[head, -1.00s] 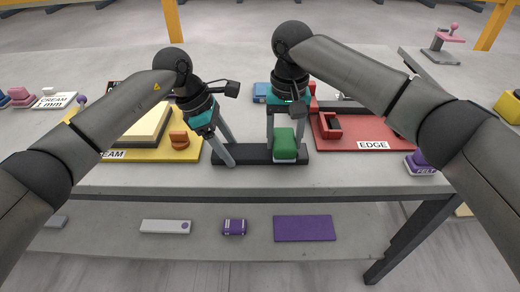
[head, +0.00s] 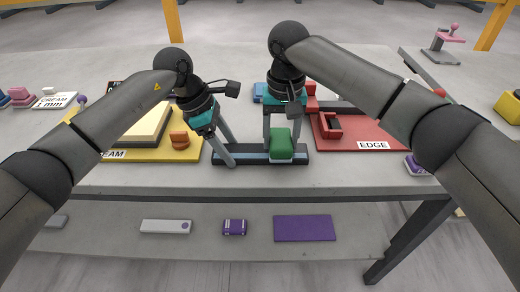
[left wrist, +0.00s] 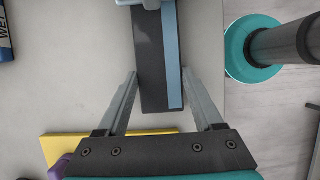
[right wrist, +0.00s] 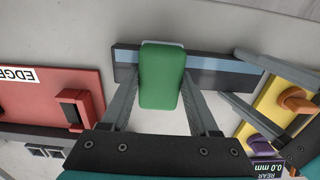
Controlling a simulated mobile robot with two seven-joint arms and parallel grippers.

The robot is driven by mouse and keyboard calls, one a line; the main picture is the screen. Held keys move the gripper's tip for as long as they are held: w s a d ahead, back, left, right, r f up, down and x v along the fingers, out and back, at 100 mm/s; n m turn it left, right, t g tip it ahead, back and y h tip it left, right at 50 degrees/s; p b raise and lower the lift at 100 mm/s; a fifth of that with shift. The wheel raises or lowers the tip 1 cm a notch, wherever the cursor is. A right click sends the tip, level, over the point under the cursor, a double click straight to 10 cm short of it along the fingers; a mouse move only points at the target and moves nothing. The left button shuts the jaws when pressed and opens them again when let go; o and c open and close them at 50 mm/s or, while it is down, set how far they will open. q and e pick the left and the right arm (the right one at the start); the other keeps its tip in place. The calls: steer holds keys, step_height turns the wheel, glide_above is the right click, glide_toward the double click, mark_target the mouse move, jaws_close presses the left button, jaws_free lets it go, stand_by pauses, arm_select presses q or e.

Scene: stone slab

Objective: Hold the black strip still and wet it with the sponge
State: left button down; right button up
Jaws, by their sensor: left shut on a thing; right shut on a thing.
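The black strip (head: 245,155) lies near the front edge of the slab, with a light blue band along its front long side. The band also shows in the left wrist view (left wrist: 173,60). My left gripper (head: 230,160) is shut on the strip at its left end, a finger on each side. My right gripper (right wrist: 160,95) is shut on the green sponge (head: 281,146), which rests on the strip right of its middle. The sponge hides the strip beneath it, and its underside is hidden.
A red EDGE mat (head: 375,132) with a red block (head: 330,124) lies just right of the strip. A yellow tray (head: 185,154) with an orange piece (head: 180,140) lies to the left. A purple-and-white block (head: 417,166) stands at the front right. A lower shelf (head: 255,252) holds several items.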

steer(key=shift+d+f, duration=0.2)
steer(key=shift+d, duration=1.5)
steer(key=shift+a+r, duration=0.2)
steer(key=shift+a, duration=1.4)
steer(key=shift+a+f, duration=0.15)
steer(key=shift+a, duration=1)
steer(key=shift+d+r, duration=0.1)
steer(key=shift+r, duration=4.5)
steer(key=o, duration=0.6)
jaws_close()
